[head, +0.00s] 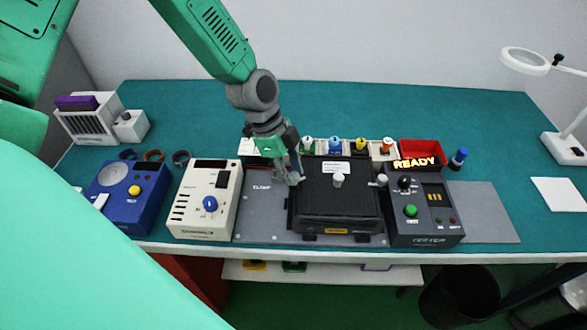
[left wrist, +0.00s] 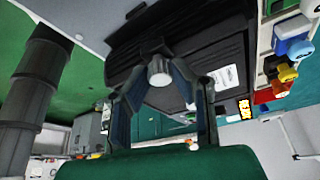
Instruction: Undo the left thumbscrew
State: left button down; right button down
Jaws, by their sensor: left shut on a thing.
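The black box fixture (head: 340,212) sits on a grey plate on the bench, with a white label on its lid. My left gripper (head: 293,177) reaches down at the box's left edge and is shut on the left thumbscrew. In the left wrist view the pale round head of the left thumbscrew (left wrist: 159,73) sits between the fingers; in the head view the gripper mostly hides it. The right thumbscrew (head: 382,180) stands at the box's right edge, and a pale knob (head: 338,180) stands on the middle of the lid. My right gripper is not in view.
A dark tester (head: 425,228) with a lit READY sign stands close right of the box. A cream meter (head: 203,205) and a blue unit (head: 128,207) stand left. Coloured plugs and a red bin (head: 422,150) line the back. The teal bench behind is mostly clear.

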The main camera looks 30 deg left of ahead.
pick_arm(q)
jog(key=n+t, duration=0.1)
jog(key=n, duration=0.2)
jog(key=n+t+y+p, duration=0.1)
jog(key=n, duration=0.2)
jog(key=shift+r+n, duration=0.1)
jog(key=shift+n, duration=0.2)
jog(key=n+y, duration=0.1)
jog(key=n, duration=0.1)
jog(key=n+t+y+p, duration=0.1)
jog(key=n, duration=0.2)
jog(key=shift+d, duration=0.1)
jog(key=shift+n+t, duration=0.3)
jog(key=c, duration=1.4)
grip_release()
